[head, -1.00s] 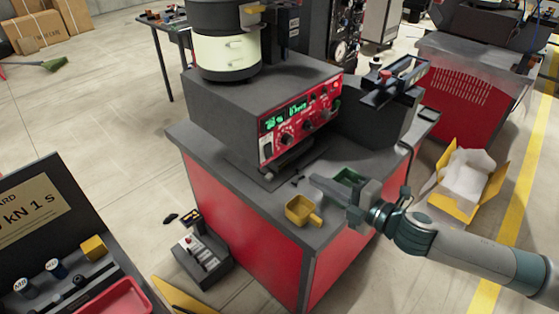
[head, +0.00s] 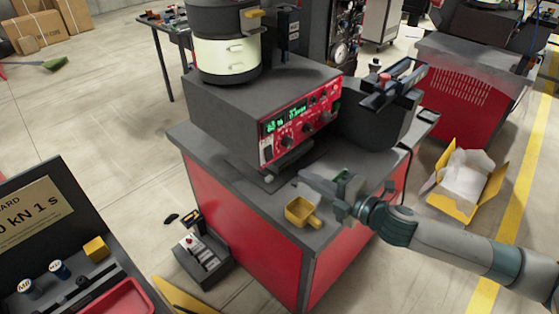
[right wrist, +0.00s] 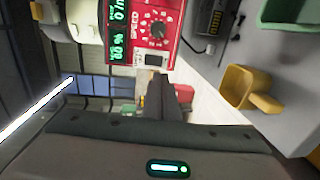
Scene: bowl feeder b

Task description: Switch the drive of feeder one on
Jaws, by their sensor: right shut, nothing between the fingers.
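Feeder one's red control panel (head: 300,122) is on the front of the grey box under the bowl, with lit green digits and knobs. A rocker switch (head: 266,151) sits at the panel's left end; it also shows as a dark rocker (right wrist: 155,60) in the right wrist view, below the speed knob (right wrist: 158,29). I cannot tell its position. My right gripper (head: 302,175) is shut and empty, in front of and below the panel, apart from it. In the right wrist view its dark fingers (right wrist: 166,90) point toward the switch end. My left gripper is not in view.
A yellow scoop (head: 301,212) lies on the cabinet top (head: 235,160) just in front of my right gripper. A green tray (right wrist: 290,12) is near it. A dark linear unit (head: 385,105) stands right of the panel. A yellow box (head: 465,180) is on the floor.

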